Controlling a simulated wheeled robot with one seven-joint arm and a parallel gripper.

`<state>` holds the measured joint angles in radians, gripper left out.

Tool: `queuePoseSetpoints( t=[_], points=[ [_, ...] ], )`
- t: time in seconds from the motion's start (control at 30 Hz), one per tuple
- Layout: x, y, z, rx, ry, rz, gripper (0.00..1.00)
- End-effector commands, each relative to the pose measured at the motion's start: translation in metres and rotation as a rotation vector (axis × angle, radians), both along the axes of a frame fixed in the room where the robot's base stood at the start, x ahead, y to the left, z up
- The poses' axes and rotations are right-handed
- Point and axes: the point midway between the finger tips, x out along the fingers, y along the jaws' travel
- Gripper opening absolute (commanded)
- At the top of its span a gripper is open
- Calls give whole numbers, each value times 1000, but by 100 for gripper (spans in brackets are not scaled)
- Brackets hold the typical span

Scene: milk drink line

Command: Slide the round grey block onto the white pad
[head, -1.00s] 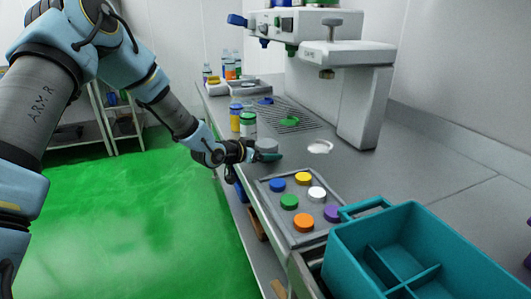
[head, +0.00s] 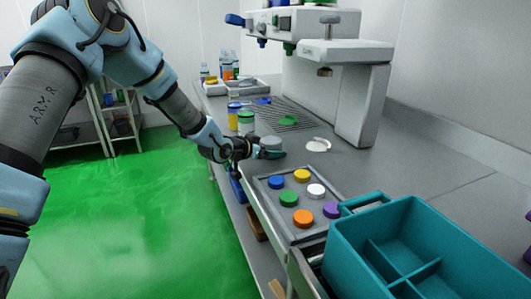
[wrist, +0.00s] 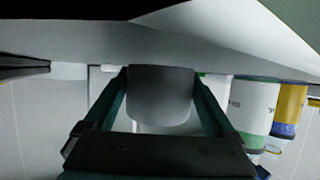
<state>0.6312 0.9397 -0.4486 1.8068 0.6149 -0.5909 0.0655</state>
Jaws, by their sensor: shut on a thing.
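The round grey block (head: 270,143) stands on the grey counter near its front edge. In the wrist view the block (wrist: 160,95) sits between my two green fingers. My gripper (head: 277,154) reaches in from the left, low over the counter, and is shut on the block; its fingers hide part of the block's lower side in the head view. The white pad (head: 318,145) lies flat on the counter to the right of the block, with a gap of bare counter between them.
Bottles (head: 246,122) stand just behind the block. The machine (head: 365,100) rises behind the pad.

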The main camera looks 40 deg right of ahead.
Motion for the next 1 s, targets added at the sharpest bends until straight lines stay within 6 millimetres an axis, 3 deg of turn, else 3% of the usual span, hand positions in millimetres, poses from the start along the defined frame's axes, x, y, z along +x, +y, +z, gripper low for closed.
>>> queuePoseSetpoints(
  t=[0.03, 0.2, 0.97, 1.0],
  points=[
    [-13, -20, 8, -34, 5, -13, 19],
    [-19, -34, 10, -40, 12, -10, 19],
    [-21, -36, 9, -37, 15, -10, 19],
    [-21, -36, 8, -37, 15, -10, 91]
  ],
)
